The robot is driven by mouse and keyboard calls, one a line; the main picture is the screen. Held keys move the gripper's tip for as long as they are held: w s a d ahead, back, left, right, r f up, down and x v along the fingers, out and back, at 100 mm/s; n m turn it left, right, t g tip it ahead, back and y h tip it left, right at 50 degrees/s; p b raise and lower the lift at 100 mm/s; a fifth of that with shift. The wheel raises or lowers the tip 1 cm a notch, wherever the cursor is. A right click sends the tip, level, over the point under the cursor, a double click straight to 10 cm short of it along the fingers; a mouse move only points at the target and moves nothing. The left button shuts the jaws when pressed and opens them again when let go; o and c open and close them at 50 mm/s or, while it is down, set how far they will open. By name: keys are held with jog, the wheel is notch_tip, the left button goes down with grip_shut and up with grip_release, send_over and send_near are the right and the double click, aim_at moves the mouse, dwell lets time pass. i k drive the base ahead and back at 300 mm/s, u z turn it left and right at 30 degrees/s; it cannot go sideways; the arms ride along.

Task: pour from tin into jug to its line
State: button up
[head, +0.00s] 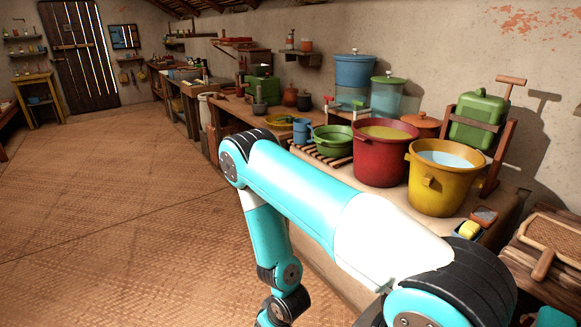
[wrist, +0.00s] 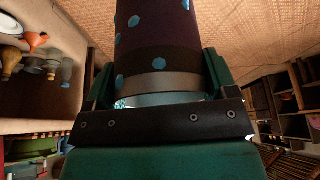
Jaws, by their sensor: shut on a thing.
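In the wrist view my gripper (wrist: 157,82) is shut on a dark purple cylinder with light blue spots and a grey metal band, which I take to be the tin (wrist: 157,40). A finger lies on each side of it. The far end of the tin runs out of the top of the picture, so its mouth and contents are hidden. I cannot tell for sure which vessel is the jug. A small blue vessel (head: 301,132) stands by the green basin in the head view. My gripper is out of the head view.
The wrist view shows a pale surface at left with an orange funnel (wrist: 36,41) and several small bottles. In the head view a red bucket (head: 384,155), a yellow bucket (head: 432,190) and a green basin (head: 331,142) crowd the bench. The woven floor (head: 110,220) at left is clear.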

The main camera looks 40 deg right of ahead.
aim_at(303, 127)
jog(key=u, duration=0.2)
jog(key=i, duration=1.75)
jog(key=z, duration=0.65)
jog(key=i, duration=0.55)
jog(key=z, duration=1.15)
jog(key=i, duration=0.45)
jog(key=z, duration=0.35)
